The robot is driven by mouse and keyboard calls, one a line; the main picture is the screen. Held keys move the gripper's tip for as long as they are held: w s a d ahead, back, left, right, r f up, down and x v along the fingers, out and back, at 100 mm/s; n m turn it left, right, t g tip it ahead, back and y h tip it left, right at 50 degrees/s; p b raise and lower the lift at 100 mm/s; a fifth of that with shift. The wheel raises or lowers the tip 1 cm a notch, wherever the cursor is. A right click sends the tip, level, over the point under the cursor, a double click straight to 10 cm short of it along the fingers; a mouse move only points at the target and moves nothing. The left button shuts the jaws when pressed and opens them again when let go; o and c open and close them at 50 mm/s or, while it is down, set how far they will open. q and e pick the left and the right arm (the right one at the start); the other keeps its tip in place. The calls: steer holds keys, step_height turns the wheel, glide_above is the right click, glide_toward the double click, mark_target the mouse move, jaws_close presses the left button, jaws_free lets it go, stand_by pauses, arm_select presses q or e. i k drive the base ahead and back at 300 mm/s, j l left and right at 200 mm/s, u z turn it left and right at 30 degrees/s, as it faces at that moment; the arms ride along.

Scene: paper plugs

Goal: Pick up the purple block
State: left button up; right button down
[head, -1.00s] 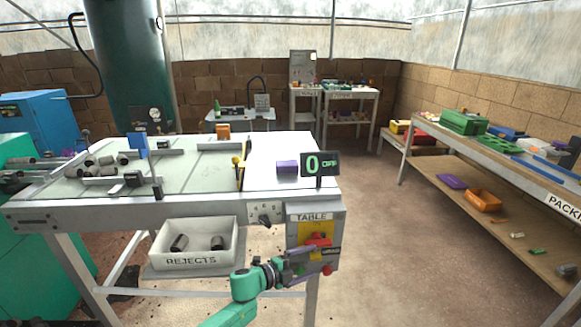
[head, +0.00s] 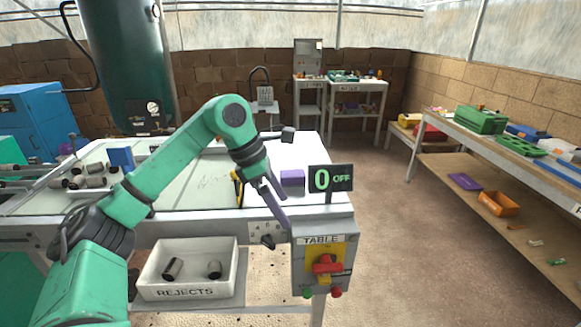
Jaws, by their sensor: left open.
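My left gripper (head: 284,209) is open and empty, reaching down over the front edge of the table. Its purple fingers are in front of the block and slightly left of it in the picture. I cannot tell whether a finger touches the block. My right gripper is not in view.
Grey plugs (head: 92,182) lie at the table's left. The floor to the right is clear.

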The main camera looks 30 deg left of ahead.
mark_target(297, 177)
steer(key=i+j, duration=0.85)
steer(key=j, duration=0.1)
